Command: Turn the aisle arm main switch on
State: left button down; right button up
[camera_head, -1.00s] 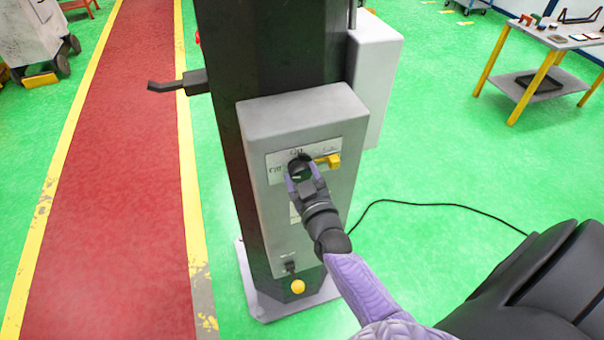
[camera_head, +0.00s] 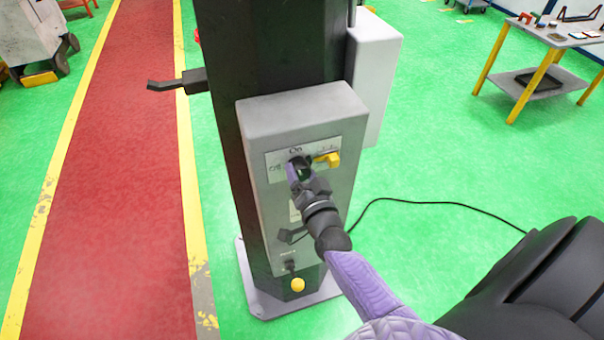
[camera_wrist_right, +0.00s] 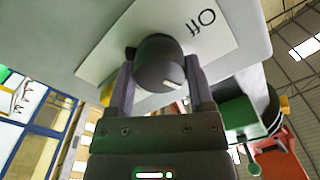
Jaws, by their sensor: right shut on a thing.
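The main switch is a dark round knob on a white label on a grey box (camera_head: 268,215) fixed to a black column. In the head view the knob is mostly hidden by my right gripper (camera_head: 300,172); "On" is printed above it and "Off" to its left. In the right wrist view my right gripper (camera_wrist_right: 160,90) has one finger on each side of the knob (camera_wrist_right: 158,62) and is shut on it. A pale mark on the knob sits at its lower right there, and "Off" reads upside down at upper right. My left gripper is not in view.
A yellow handle (camera_head: 327,160) sits just right of the knob. A black lever (camera_head: 165,86) sticks out left of the column. A cable (camera_head: 440,204) runs over the green floor. A table (camera_head: 560,40) stands at far right.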

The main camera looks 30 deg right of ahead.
jog(key=shift+m, duration=1.6)
jog(key=o, duration=1.3)
jog(key=shift+c, duration=0.2)
jog(key=v, duration=1)
jog(key=shift+b, duration=0.3)
